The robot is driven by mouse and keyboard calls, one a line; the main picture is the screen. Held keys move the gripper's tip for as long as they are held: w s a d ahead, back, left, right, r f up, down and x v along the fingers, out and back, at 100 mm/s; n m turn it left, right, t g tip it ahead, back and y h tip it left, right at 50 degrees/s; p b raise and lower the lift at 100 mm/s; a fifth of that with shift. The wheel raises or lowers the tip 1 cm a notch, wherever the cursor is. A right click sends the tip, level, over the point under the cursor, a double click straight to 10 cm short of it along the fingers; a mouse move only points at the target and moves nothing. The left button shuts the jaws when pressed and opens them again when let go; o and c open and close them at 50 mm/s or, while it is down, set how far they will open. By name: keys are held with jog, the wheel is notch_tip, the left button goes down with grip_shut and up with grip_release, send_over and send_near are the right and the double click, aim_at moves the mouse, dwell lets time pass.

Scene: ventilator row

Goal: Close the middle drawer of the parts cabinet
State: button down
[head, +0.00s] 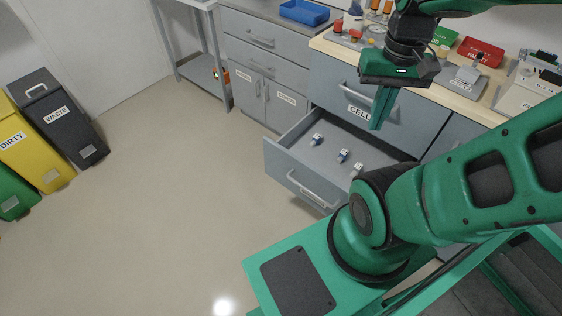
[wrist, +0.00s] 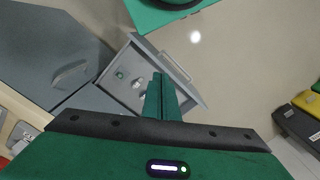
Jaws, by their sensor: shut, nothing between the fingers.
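The grey parts cabinet stands under the wooden worktop, with an upper drawer front (head: 359,100) marked with a label starting "CELL". Below it a drawer (head: 306,191) is pulled out, with a bar handle (head: 312,188) on its front and several small blue-and-white parts (head: 343,155) inside. My gripper (head: 380,112) is shut and empty, pointing down above the back part of the open drawer, in front of the upper front. In the wrist view the shut fingers (wrist: 160,90) overlap the open drawer (wrist: 132,80). My arm hides the drawer's right side.
The worktop holds a red "FAULTY" bin (head: 480,52), a green bin (head: 443,36) and several devices. A blue tray (head: 304,12) sits on the grey counter at left. Waste bins (head: 60,118) stand far left.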

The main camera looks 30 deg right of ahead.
jog(key=w+a+f+n+g+h, duration=0.2)
jog(key=w+a+f+n+h, duration=0.2)
jog(key=w+f+n, duration=0.35)
jog(key=w+a+f+n+g+h, duration=0.2)
jog(key=w+a+f+n+h, duration=0.25)
jog(key=w+f, duration=0.5)
jog(key=w+a+f+n+t+h, duration=0.3)
jog(key=w+a+f+n+h, duration=0.15)
jog(key=a+f+n, duration=0.45)
jog(key=n+t+h, duration=0.4)
jog(key=n+t, duration=0.4)
send_near(289, 157)
jog(key=x, duration=0.6)
jog(key=shift+w+f, duration=0.1)
jog(key=shift+w+d, duration=0.1)
jog(key=shift+d, duration=0.1)
